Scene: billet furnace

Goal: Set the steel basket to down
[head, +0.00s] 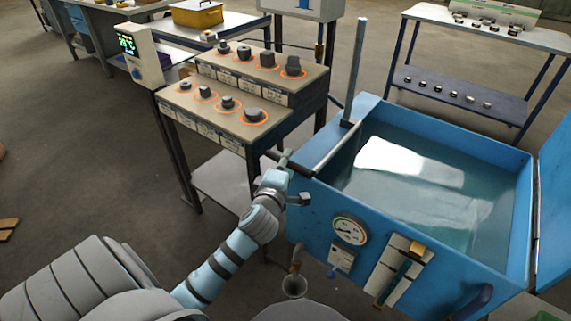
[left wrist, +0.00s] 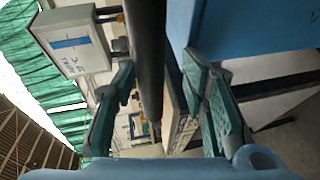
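The blue quench tank (head: 420,120) stands at the right, full of water with a bright reflection; I cannot make out a steel basket in it. A steel post (head: 356,65) rises at its back left corner. A steel lever arm (head: 335,147) runs along the tank's left edge to a black handle (head: 292,166). My left gripper (head: 284,173) is at this handle. In the left wrist view, a dark bar (left wrist: 151,60) passes between the fingers of my left gripper (left wrist: 163,90), which stand apart with gaps on both sides. My right gripper is not in view.
A bench (head: 282,119) with several dark billets on orange-ringed spots stands left of the tank, close to my left gripper. A gauge (head: 349,229) and a level panel (head: 401,270) are on the tank's front. A two-level table (head: 437,90) stands behind.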

